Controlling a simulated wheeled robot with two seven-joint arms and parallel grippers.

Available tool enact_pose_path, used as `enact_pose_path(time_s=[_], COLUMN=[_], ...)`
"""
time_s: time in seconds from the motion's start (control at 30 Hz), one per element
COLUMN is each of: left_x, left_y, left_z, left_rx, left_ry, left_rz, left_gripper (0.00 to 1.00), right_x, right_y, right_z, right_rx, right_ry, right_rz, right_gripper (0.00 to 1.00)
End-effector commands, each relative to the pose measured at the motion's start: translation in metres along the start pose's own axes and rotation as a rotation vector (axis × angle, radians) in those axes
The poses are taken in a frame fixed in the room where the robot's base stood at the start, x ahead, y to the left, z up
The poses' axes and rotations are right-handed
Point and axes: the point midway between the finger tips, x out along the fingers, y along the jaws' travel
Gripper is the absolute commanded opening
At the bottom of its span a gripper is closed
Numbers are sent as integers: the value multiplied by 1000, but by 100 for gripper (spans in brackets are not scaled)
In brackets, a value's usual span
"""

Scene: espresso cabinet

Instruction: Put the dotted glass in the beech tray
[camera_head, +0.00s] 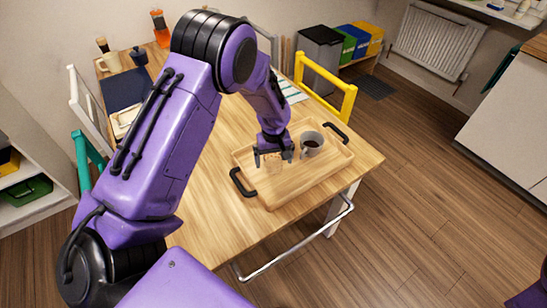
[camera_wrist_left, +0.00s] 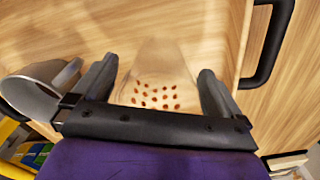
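The dotted glass (camera_wrist_left: 156,88) is clear with small red-orange dots. In the left wrist view it is between the two fingers of my left gripper (camera_wrist_left: 156,82), with a narrow gap on each side. The gripper looks open around it. In the head view my left gripper (camera_head: 274,154) is low over the left half of the beech tray (camera_head: 304,183), and the glass (camera_head: 273,166) shows only faintly below the fingers. The glass appears to be inside the tray; its contact with the tray floor is hard to make out. My right gripper is out of view.
A grey mug with dark contents (camera_head: 312,144) stands in the tray, close right of my left gripper. The tray has black handles (camera_head: 242,183) at both ends. The wooden table (camera_head: 215,215) is clear in front of the tray. A yellow chair (camera_head: 326,86) stands behind.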

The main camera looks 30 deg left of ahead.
Motion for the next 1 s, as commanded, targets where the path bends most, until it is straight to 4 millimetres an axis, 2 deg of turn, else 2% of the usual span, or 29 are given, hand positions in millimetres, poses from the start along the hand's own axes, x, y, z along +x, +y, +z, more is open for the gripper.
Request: enact_pose_path(time_s=[0.17, 0.27, 0.37, 0.6, 0.7, 0.83, 1.0], left_x=[-1, -10, -30, -93, -110, -122, -124], left_y=[0, 0, 0, 1, 1, 0, 0], left_z=[0, -1, -1, -1, -1, 0, 0], left_rx=[-1, -1, -1, 0, 0, -1, -1], left_ry=[0, 2, 4, 4, 2, 0, 0], left_rz=[0, 2, 3, 3, 2, 0, 0], left_gripper=[100, 100, 100, 100, 100, 100, 100], right_x=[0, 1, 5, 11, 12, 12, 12], right_y=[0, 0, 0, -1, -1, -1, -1], right_z=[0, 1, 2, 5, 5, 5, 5], right_rx=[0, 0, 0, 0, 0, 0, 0], right_ry=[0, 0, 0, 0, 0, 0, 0], right_rz=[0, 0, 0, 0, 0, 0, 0], right_gripper=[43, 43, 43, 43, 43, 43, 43])
